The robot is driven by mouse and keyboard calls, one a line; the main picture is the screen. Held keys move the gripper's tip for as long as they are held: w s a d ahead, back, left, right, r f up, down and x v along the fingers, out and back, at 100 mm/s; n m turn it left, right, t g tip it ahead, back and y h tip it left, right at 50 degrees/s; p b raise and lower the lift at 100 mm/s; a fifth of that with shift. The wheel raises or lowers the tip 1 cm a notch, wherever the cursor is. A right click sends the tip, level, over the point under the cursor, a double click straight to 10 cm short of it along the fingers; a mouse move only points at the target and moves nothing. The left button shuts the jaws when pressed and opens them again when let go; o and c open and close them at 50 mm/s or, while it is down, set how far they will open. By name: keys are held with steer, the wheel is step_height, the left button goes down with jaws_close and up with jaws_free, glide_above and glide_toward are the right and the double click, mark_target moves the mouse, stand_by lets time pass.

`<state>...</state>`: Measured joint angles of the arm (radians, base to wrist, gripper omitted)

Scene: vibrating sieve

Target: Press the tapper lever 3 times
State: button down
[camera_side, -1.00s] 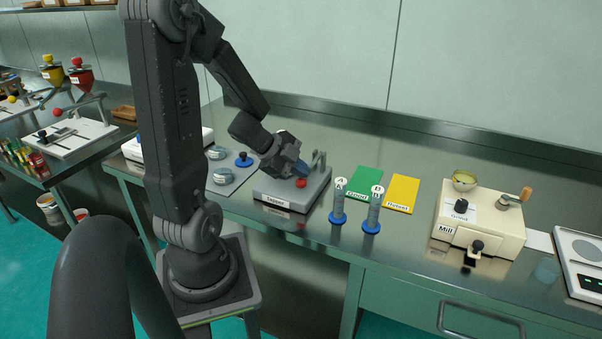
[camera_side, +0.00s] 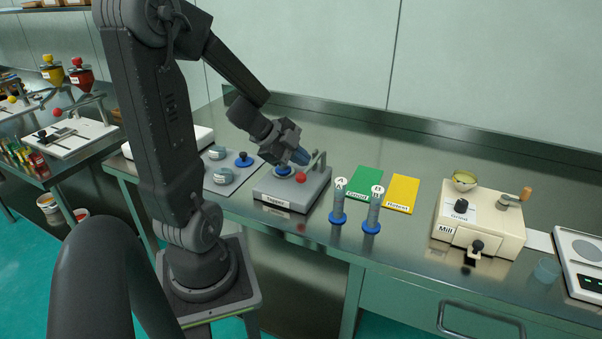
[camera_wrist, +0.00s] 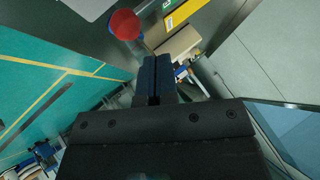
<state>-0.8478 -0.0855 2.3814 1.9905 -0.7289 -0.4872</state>
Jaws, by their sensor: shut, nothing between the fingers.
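The tapper (camera_side: 284,202) is a grey box with a white label on the bench. Its lever ends in a red knob (camera_side: 301,178), which also shows in the wrist view (camera_wrist: 125,25) at upper left. A blue round part (camera_side: 283,170) sits on top of the tapper, partly hidden by my gripper. My gripper (camera_side: 303,158) is shut and empty, its blue fingers just above the red knob in the side view. In the wrist view my closed fingers (camera_wrist: 155,62) are to the lower right of the knob, with a gap visible between them.
Two posts, A (camera_side: 338,202) and B (camera_side: 373,212), stand right of the tapper. Behind them lie a green mat (camera_side: 366,181) and a yellow mat (camera_side: 403,193). A mill (camera_side: 480,222) is farther right. A grey plate (camera_side: 228,177) with round parts lies left.

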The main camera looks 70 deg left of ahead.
steer(key=shift+r, duration=2.25)
steer(key=shift+w+r, duration=0.1)
steer(key=shift+w, duration=0.05)
steer(key=w+d+r+n+t+y, duration=0.4)
steer(key=w+r+n+y, duration=0.1)
steer(key=r+n+y, duration=0.25)
steer(key=s+d+f+n+g+h, duration=0.1)
steer(key=s+d+g+h, duration=0.2)
steer(key=s+d, duration=0.2)
steer(key=s+d+f+n+g+h, duration=0.1)
steer(key=s+d, duration=0.5)
steer(key=d, duration=0.6)
steer(key=n+g+h, duration=0.1)
steer(key=g+h, duration=0.1)
steer(key=g, duration=0.1)
steer(key=shift+d+f, duration=0.2)
steer(key=shift+f, duration=0.15)
